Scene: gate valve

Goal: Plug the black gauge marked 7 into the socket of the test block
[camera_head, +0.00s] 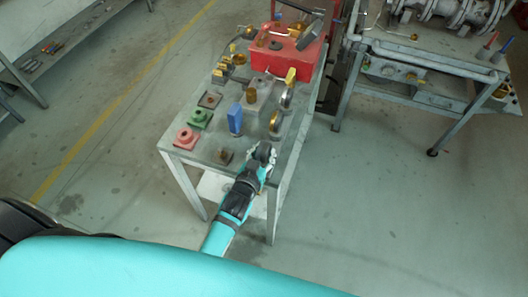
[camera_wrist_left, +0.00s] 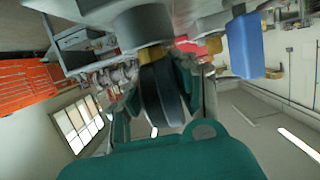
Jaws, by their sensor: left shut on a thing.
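My left gripper (camera_head: 262,156) is over the front right corner of the small table. In the left wrist view, which is upside down, the gripper (camera_wrist_left: 160,110) is shut on a black round gauge (camera_wrist_left: 158,92) with a brass stem. The stem is beside a rounded grey piece (camera_wrist_left: 146,24); I cannot tell whether it sits in it. No mark 7 is readable. A grey block (camera_head: 261,90) in the middle of the table looks like the test block; its socket is not clear. My right gripper is not in view.
Two round gauges (camera_head: 275,123) (camera_head: 287,100) stand along the right edge, beyond the gripper. A blue block (camera_head: 235,118) stands to its left. Green (camera_head: 198,119) and red (camera_head: 186,138) pads lie at the left, and a red box (camera_head: 285,56) stands at the back.

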